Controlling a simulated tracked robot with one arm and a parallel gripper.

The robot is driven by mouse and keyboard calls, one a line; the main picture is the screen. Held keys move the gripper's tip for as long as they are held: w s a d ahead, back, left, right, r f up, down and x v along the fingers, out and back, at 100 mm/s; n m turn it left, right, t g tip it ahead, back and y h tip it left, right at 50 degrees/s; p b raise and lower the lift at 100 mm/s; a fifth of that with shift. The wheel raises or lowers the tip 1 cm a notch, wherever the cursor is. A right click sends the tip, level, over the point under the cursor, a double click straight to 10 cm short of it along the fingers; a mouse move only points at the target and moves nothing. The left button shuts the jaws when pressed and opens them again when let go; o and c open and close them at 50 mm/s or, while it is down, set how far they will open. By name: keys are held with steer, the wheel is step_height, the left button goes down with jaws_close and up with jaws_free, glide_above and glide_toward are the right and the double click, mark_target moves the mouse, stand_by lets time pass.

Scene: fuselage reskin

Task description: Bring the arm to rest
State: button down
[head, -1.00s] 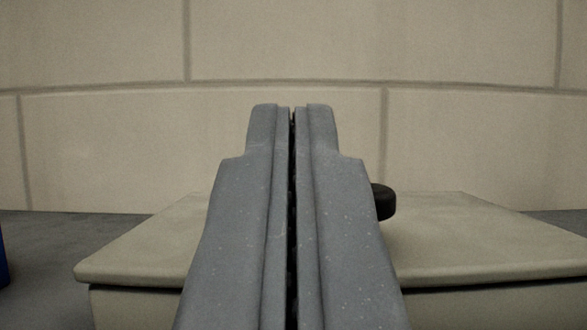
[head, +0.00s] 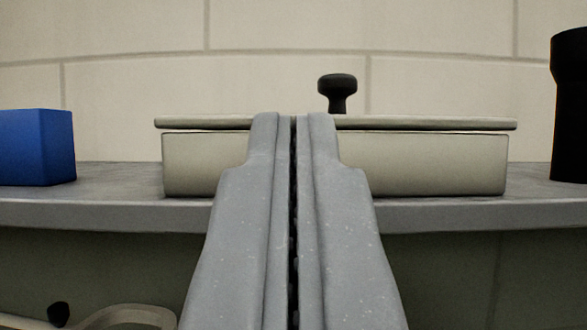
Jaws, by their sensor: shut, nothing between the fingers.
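My gripper (head: 294,118) is in the middle of the head view, its two grey fingers pressed together with nothing between them. It points at a beige box (head: 430,163) with a flat lid (head: 440,123) and a black knob (head: 337,92) on top. The fingers hide the middle of the box and lid. I cannot tell how far the fingertips are from the box.
The box stands on a grey shelf (head: 450,215). A blue block (head: 38,147) is at the left and a tall black object (head: 570,110) at the right. Below the shelf lie a pale cable or hose (head: 128,315) and a small black knob (head: 58,314). A block wall (head: 280,30) is behind.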

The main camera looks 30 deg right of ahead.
steer(key=shift+s+a+f, duration=0.1)
steer(key=w+a+r+n+g+y+p, duration=0.1)
steer(key=w+a+r+n+y+p, duration=0.2)
steer(key=a+r, duration=0.4)
steer(key=w+a+r+n+g+y+p, duration=0.1)
steer(key=w+a+r+g+y, duration=0.2)
steer(key=a, duration=0.5)
steer(key=s+a+r+n+g+y+p, duration=0.1)
steer(key=s+a+r+y, duration=0.2)
steer(key=a, duration=0.6)
steer(key=s+a+r+g+y+p, duration=0.1)
steer(key=s+a+r+y+p, duration=0.1)
steer(key=s+a+r, duration=0.3)
steer(key=a+y, duration=0.1)
steer(key=a, duration=0.3)
steer(key=shift+r+n, duration=0.25)
steer(key=shift+n, duration=0.15)
